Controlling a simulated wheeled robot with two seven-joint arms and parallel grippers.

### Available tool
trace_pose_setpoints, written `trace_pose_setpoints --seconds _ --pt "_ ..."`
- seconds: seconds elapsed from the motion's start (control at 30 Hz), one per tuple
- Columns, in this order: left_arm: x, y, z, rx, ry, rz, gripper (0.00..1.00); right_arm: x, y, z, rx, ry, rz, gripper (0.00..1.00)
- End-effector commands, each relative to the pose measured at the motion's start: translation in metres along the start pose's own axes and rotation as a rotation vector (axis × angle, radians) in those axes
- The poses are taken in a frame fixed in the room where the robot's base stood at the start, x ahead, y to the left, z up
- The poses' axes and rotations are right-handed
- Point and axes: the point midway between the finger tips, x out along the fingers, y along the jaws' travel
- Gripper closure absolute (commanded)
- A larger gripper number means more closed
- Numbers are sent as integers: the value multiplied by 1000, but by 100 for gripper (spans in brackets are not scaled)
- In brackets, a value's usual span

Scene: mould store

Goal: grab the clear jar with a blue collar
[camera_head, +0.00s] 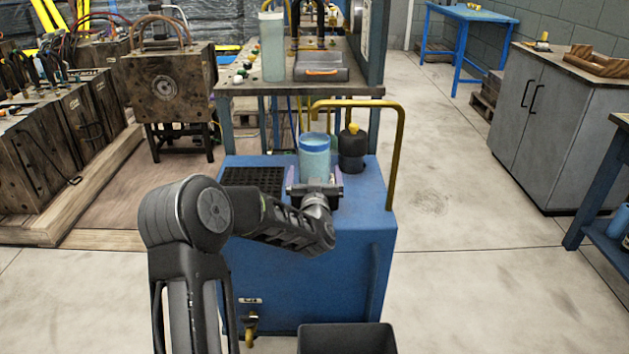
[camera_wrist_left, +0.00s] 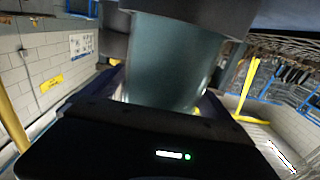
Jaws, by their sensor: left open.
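The clear jar with a blue collar (camera_head: 315,162) stands upright on top of the blue machine cabinet (camera_head: 345,240). Its body looks pale blue-green, and its lower part is hidden behind my gripper in the head view. My left gripper (camera_head: 315,186) is open at the jar's near side, with one finger on each side of its lower body. In the left wrist view the jar (camera_wrist_left: 170,65) fills the space between the fingers of the gripper (camera_wrist_left: 165,98). I cannot tell whether the fingers touch it. My right gripper is not in view.
A black bottle with a yellow top (camera_head: 352,150) stands close right of the jar. A yellow rail (camera_head: 400,150) rises at the cabinet's right. A black grate (camera_head: 253,181) lies to the left. A taller clear jar (camera_head: 272,48) stands on the bench (camera_head: 300,89) behind.

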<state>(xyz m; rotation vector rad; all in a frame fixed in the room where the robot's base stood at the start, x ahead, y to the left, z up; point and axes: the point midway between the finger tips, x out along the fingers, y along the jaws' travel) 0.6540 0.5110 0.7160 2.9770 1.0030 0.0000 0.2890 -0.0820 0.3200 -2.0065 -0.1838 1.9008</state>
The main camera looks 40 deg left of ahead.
Motion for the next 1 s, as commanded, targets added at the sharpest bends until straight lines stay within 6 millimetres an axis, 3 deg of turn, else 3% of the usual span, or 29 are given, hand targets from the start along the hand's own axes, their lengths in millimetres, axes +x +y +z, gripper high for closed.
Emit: trace_pose_setpoints --seconds 0.2,1.0 --pt "0 0 0 0 0 0 4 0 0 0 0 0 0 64" --pt "0 0 0 0 0 0 70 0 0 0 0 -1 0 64"
